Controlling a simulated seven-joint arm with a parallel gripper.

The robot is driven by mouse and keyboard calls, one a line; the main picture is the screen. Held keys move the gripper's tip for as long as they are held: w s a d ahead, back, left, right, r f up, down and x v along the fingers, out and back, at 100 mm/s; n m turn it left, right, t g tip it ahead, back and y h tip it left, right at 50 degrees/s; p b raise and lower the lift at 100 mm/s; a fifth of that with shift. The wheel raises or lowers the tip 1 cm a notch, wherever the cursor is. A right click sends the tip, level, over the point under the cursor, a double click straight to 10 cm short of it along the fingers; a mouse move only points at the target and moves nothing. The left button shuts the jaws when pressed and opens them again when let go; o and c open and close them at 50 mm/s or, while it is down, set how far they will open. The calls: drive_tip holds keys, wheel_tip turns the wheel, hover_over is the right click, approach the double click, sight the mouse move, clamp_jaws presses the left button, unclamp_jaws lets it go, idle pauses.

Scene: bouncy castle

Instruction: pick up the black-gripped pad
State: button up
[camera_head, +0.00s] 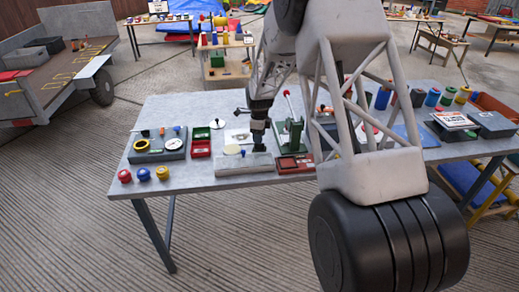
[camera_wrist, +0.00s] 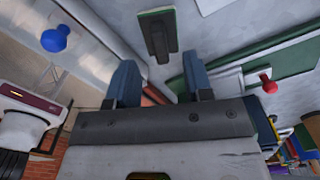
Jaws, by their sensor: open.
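The black-gripped pad (camera_wrist: 158,35) shows at the top middle of the wrist view. It is a small flat pad with a green edge and a dark raised grip along its middle. My gripper (camera_wrist: 160,78) is open, with its two blue-grey fingers apart and nothing between them. The pad appears beyond the fingertips, in line with the gap, and not touching them. In the head view my gripper (camera_head: 259,138) points down over the middle of the grey table (camera_head: 215,108). I cannot surely pick out the pad there.
A green press (camera_head: 289,131) with a red-knobbed lever stands close right of my gripper. A grey block (camera_head: 244,165) lies just in front, and red trays (camera_head: 201,146) lie left. Jars and boxes crowd the table's right side. The table's front left corner holds several coloured knobs (camera_head: 143,174).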

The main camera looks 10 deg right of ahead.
sight(259, 147)
drive_tip(key=shift+f, duration=2.4)
clamp_jaws()
